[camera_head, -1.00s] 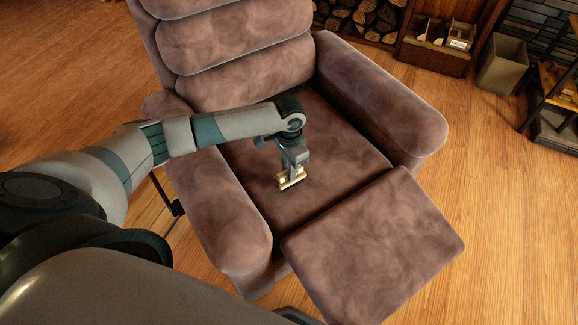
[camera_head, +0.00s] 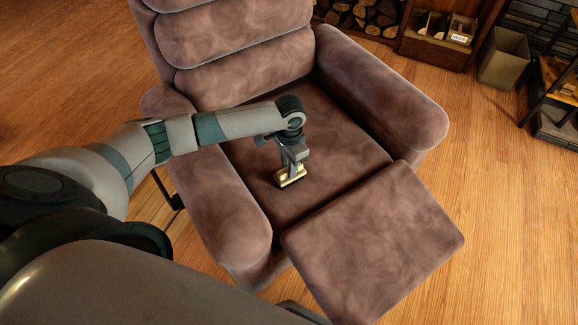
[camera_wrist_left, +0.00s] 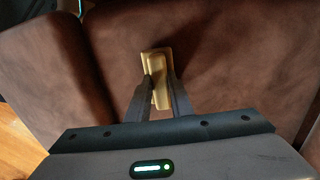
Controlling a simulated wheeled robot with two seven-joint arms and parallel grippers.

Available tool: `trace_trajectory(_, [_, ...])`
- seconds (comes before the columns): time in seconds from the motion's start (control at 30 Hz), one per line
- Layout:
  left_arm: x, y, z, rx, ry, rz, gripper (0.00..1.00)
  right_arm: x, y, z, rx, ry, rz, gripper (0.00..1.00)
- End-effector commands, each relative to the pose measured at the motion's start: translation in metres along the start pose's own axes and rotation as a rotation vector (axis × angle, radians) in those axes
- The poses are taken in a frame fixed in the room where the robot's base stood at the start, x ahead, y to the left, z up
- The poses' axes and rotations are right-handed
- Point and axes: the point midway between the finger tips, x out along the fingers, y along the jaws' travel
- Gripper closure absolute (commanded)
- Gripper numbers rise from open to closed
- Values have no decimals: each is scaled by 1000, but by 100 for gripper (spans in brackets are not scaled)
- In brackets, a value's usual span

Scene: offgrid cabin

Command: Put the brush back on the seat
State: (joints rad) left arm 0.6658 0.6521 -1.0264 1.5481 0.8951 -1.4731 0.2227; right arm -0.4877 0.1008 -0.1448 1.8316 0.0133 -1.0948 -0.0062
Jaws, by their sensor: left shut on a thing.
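The brush (camera_head: 290,178) is a small block with a yellowish wooden back and a dark underside. My left gripper (camera_head: 293,167) points down and is shut on the brush, over the seat (camera_head: 335,145) of the brown recliner. In the left wrist view the brush (camera_wrist_left: 155,65) sits between the two fingers of my left gripper (camera_wrist_left: 159,88). The brush is at or very close to the seat surface; I cannot tell whether it touches. My right gripper is not in view.
The recliner's armrests (camera_head: 385,90) rise on both sides of the seat, and its footrest (camera_head: 375,240) is extended in front. A grey bin (camera_head: 503,58) and a wooden shelf stand at the back right. The rest of the seat is clear.

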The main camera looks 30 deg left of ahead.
Motion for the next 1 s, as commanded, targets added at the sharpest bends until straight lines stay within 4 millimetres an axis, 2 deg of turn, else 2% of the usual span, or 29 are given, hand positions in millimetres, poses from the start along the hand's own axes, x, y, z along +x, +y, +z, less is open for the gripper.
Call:
trace_trajectory(0.67, [5, 0, 0, 0, 1, 0, 100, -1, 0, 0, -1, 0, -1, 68])
trace_trajectory(0.7, [5, 0, 0, 0, 1, 0, 71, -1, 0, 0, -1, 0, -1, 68])
trace_trajectory(0.77, [5, 0, 0, 0, 1, 0, 58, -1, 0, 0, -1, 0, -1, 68])
trace_trajectory(1.0, [5, 0, 0, 0, 0, 0, 58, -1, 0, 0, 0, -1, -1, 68])
